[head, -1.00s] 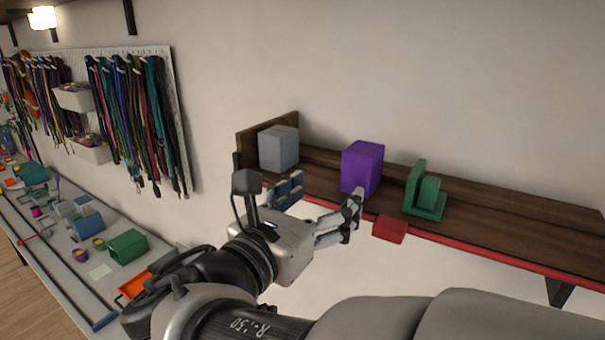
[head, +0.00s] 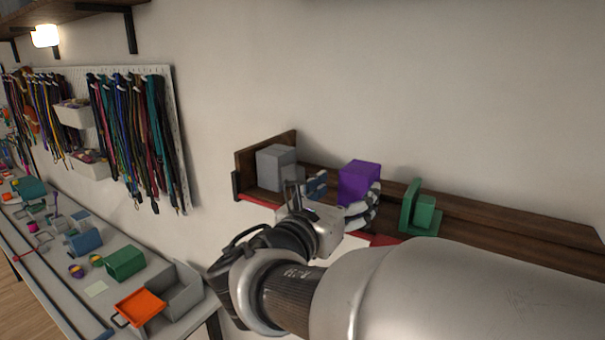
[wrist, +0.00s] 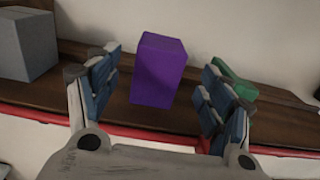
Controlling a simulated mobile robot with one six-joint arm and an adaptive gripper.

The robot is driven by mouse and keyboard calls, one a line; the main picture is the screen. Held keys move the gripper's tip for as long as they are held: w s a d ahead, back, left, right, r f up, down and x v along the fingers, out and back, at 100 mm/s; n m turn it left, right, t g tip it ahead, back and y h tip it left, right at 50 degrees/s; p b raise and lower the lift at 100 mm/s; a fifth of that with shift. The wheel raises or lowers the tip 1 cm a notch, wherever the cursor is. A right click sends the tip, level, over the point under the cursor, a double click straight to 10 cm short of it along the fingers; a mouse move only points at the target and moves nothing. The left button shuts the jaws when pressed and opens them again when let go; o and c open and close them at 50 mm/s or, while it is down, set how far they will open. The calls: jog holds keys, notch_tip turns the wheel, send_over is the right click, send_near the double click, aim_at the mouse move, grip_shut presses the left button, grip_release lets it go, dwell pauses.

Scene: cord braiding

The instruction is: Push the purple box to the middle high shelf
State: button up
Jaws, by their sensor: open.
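The purple box (head: 359,183) stands upright on a dark wooden wall shelf (head: 480,230) with a red front edge. In the wrist view, the purple box (wrist: 159,70) is centred between my gripper's fingers, slightly beyond their tips. My gripper (head: 338,203) is open at the shelf's front edge, and it also shows in the wrist view (wrist: 160,88). A gap shows on each side between the fingers and the box. In the head view, the right finger overlaps the box's lower right part.
A grey box (head: 276,167) stands left of the purple one, near the shelf's raised left end. A green bracket-like piece (head: 420,212) stands close on the right. Farther right the shelf is bare. A cluttered bench (head: 60,265) lies at left.

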aim_at(359, 177)
jog(key=x, duration=0.8)
jog(key=shift+p, duration=0.4)
jog(key=shift+s, duration=0.1)
jog(key=shift+c, duration=0.4)
jog(key=shift+a, duration=0.1)
jog(key=c, duration=1.2)
